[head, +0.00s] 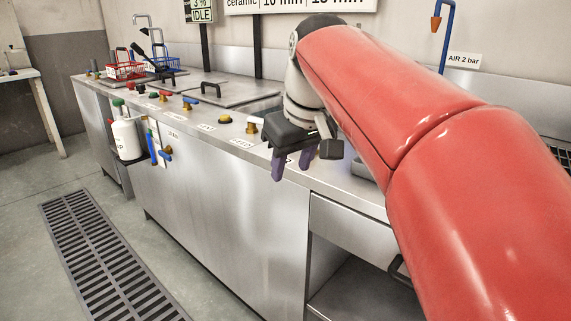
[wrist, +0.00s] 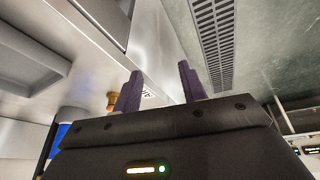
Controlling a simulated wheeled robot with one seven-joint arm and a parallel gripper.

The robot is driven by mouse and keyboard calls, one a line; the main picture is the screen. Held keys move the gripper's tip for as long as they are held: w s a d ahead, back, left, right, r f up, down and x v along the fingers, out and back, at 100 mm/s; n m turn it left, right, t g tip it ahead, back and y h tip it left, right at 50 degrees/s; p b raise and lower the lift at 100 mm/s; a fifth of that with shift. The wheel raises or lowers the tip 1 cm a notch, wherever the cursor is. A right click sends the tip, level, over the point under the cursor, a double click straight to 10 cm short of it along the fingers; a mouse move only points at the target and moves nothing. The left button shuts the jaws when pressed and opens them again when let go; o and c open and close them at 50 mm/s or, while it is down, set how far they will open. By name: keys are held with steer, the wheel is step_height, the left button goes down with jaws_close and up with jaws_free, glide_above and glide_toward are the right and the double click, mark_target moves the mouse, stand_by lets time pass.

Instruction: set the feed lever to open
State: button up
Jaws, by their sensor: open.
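Several small controls sit along the front of the steel bench; their labels are too small to read, so I cannot tell for sure which is the feed lever. A brass valve with a blue lever (head: 190,102) is in the middle of the row. Another brass valve with a pale handle (head: 253,124) is nearest my gripper. My gripper (head: 292,164), with purple fingers, is open and empty at the bench's front edge, right of that valve and apart from it. In the wrist view, my gripper (wrist: 160,87) has a brass fitting (wrist: 112,100) beyond its left finger.
The steel bench (head: 215,190) runs away to the left, with a lid with a black handle (head: 236,92) and red (head: 124,70) and blue baskets (head: 160,60). A floor grate (head: 100,250) and open floor lie left.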

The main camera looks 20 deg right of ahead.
mark_target(259, 120)
steer(key=shift+c, duration=0.4)
